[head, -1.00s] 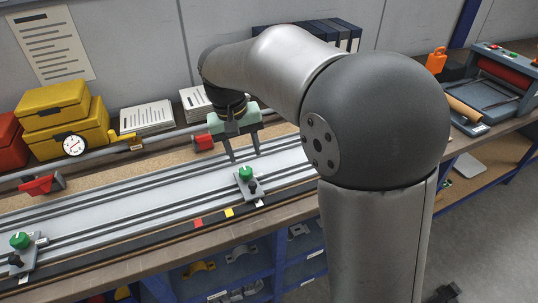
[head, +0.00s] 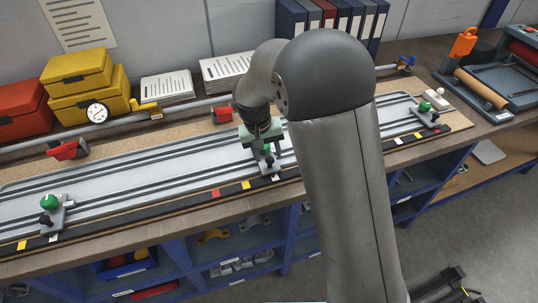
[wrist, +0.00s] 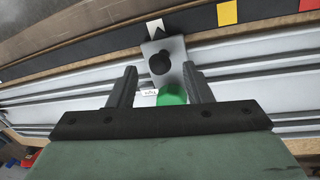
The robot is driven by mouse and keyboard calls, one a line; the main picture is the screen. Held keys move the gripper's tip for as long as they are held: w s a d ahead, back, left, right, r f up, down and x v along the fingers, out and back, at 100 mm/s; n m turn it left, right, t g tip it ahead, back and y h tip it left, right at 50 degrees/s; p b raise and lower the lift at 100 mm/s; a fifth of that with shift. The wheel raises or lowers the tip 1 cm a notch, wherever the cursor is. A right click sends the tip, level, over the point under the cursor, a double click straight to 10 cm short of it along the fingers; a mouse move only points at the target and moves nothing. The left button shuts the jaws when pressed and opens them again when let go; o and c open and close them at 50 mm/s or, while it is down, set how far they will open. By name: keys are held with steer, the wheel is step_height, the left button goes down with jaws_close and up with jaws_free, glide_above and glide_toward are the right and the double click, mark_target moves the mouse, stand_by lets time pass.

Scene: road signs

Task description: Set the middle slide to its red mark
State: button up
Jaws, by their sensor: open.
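The middle slide (head: 268,166) is a grey plate with a green knob (wrist: 172,96) and a smaller black knob (wrist: 160,63). It sits on the pale rail track (head: 150,180). Its front edge is at a white mark (wrist: 155,27). Its red mark (head: 215,193) lies further left in the head view, beyond a yellow mark (head: 245,185); red also shows at the wrist view's top right (wrist: 309,4). My gripper (wrist: 160,72) is open over the slide, with the green knob between its fingers in the wrist view, touching neither visibly. Its body hides part of the knob.
A left slide (head: 52,212) and a right slide (head: 425,115) with green knobs stand on the same track. Behind are a rail with a red clamp (head: 68,150), yellow boxes (head: 80,85) and papers (head: 166,87). The track between left and middle slides is clear.

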steer(key=shift+d+f, duration=0.15)
steer(key=shift+f, duration=0.55)
steer(key=shift+d+f, duration=0.1)
steer(key=shift+f, duration=0.55)
